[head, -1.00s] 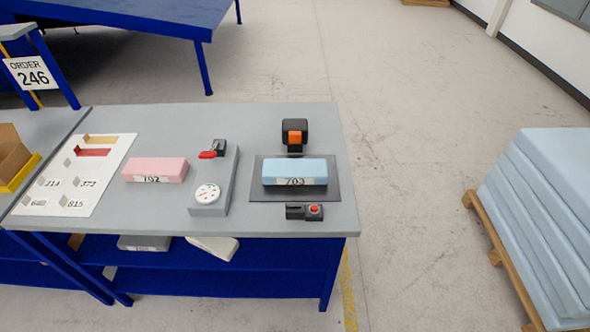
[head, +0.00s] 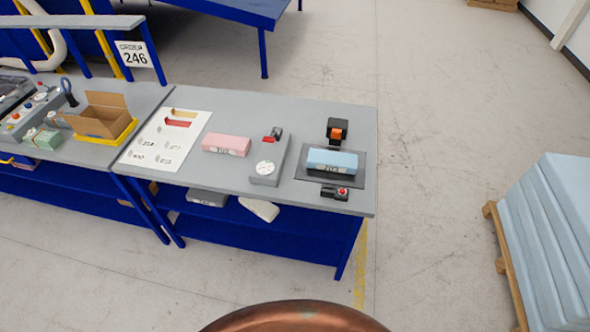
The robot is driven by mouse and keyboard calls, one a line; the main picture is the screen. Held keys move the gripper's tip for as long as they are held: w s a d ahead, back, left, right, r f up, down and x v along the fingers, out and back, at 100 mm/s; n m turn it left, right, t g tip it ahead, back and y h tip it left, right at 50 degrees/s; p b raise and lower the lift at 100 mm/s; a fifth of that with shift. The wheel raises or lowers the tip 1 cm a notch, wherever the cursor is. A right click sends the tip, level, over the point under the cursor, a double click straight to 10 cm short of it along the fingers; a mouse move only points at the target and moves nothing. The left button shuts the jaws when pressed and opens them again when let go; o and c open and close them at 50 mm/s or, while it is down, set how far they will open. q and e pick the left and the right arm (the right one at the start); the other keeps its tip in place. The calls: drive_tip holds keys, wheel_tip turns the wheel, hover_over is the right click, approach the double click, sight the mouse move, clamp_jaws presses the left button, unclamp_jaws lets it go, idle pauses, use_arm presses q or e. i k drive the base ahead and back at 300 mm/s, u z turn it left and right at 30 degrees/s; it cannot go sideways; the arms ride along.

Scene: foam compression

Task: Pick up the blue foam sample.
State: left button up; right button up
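The blue foam sample (head: 333,160) is a light blue block with a white number label on its front. It lies on a dark square plate (head: 354,179) at the right end of the grey table. A black device with an orange part (head: 338,130) stands behind it. A small black box with a red button (head: 341,192) sits in front of it. Neither of my grippers is in view.
A pink foam block (head: 226,144) and a grey gauge unit (head: 266,168) stand left of the plate. A white marked sheet (head: 187,146) and an open cardboard box (head: 104,115) are further left. Blue foam sheets (head: 556,220) are stacked on a pallet at right. Floor between is clear.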

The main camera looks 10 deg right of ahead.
sight(319, 160)
drive_tip(key=z, duration=1.2)
drive_tip(key=k, duration=0.1)
drive_tip(key=u, duration=2.4)
drive_tip(key=i, duration=0.8)
drive_tip(key=z, duration=0.55)
drive_tip(key=i, duration=0.55)
drive_tip(key=z, duration=0.65)
